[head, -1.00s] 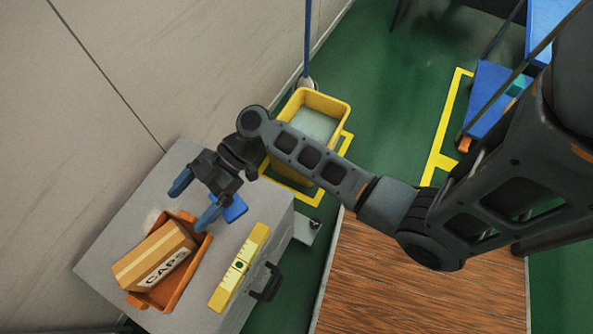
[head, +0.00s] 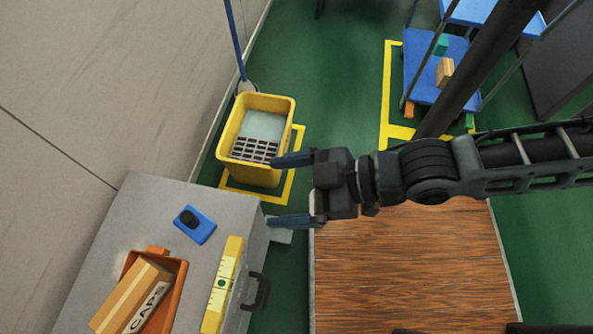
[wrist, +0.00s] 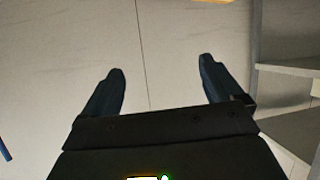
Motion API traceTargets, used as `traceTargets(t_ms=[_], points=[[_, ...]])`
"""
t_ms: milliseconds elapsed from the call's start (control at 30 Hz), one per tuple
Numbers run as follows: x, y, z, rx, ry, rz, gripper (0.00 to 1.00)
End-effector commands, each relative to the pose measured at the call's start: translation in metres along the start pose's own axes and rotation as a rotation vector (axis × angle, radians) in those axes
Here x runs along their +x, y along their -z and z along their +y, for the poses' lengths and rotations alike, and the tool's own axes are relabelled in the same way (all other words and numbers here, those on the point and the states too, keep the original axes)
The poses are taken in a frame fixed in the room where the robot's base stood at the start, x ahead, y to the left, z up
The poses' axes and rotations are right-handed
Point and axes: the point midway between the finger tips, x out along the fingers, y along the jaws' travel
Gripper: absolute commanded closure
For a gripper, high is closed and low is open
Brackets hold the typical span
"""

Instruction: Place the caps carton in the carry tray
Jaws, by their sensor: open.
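The caps carton (head: 134,296), a brown box with a lighter tape band and a white label reading CAPS, sits tilted inside the orange carry tray (head: 177,292). The tray lies on the grey cabinet top at the lower left of the head view. My gripper (head: 292,190) is open and empty, right of the cabinet and up and right of the tray, well apart from both. In the wrist view my open fingers (wrist: 160,85) have only pale wall panels between them; neither carton nor tray shows there.
On the grey cabinet (head: 140,205) lie a yellow level (head: 222,285) and a blue pad with a dark knob (head: 195,224). A yellow mop bucket (head: 256,140) stands behind. A blue cart (head: 428,70) stands at the back right. Green floor between them is clear.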

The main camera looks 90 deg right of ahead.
Motion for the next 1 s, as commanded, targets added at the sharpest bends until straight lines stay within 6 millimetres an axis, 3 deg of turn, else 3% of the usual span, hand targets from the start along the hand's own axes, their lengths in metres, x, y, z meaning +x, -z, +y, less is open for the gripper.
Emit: traceTargets(t_ms=[100, 200, 667, 1000], points=[[-0.028, 0.032, -0.004, 0.029, 0.009, 0.079, 0.07], [-0.04, 0.049, -0.006, 0.045, 0.019, 0.123, 0.07], [-0.047, 0.061, -0.007, 0.052, 0.024, 0.143, 0.07], [-0.07, 0.115, -0.004, 0.052, 0.024, 0.142, 0.07]])
